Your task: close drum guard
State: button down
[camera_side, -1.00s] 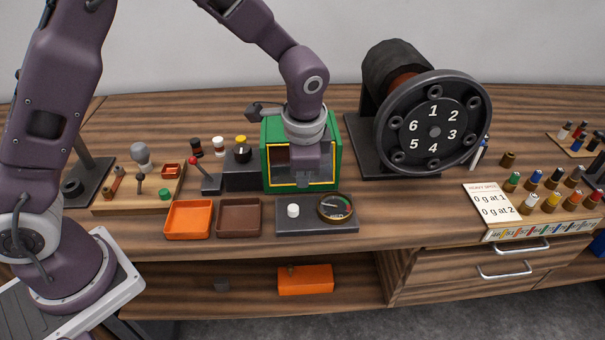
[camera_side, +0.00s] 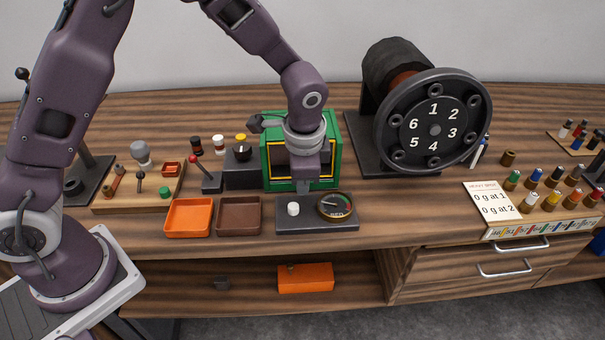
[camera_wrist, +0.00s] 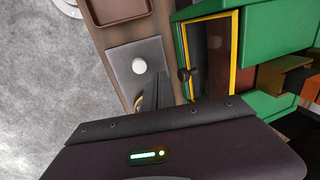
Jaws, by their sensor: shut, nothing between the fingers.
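The drum guard is a clear panel in a yellow frame (camera_side: 281,177) at the front of a green housing (camera_side: 264,165). The frame sits within the green front, and I see no clear gap along it. In the wrist view the guard (camera_wrist: 212,52) shows with a small dark knob (camera_wrist: 185,75) by its edge, beside the green housing (camera_wrist: 273,30). My gripper (camera_side: 305,193) is shut and empty, pointing down in front of the guard. It hides the middle of the panel, so I cannot tell whether it touches it.
A dark plate with a white button (camera_side: 293,209) and a round gauge (camera_side: 336,206) lies just below my gripper. Orange (camera_side: 188,217) and brown (camera_side: 239,216) trays are to the left. A large numbered wheel (camera_side: 434,125) stands to the right.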

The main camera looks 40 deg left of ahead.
jog(key=shift+s+d+r, duration=0.15)
jog(key=shift+s+d, duration=0.8)
jog(key=shift+d, duration=0.05)
notch_tip(320, 180, up, 10)
jog(key=s+d+t+y, duration=0.1)
jog(key=s+d, duration=0.1)
jog(key=d, duration=0.1)
jog(key=x, duration=0.8)
jog(key=shift+a+f, duration=0.35)
jog(key=shift+w+a+f, duration=0.3)
jog(key=shift+w+a, duration=0.25)
jog(key=shift+w, duration=0.05)
jog(key=shift+w+a+f, duration=0.3)
jog(key=shift+w+a, duration=0.65)
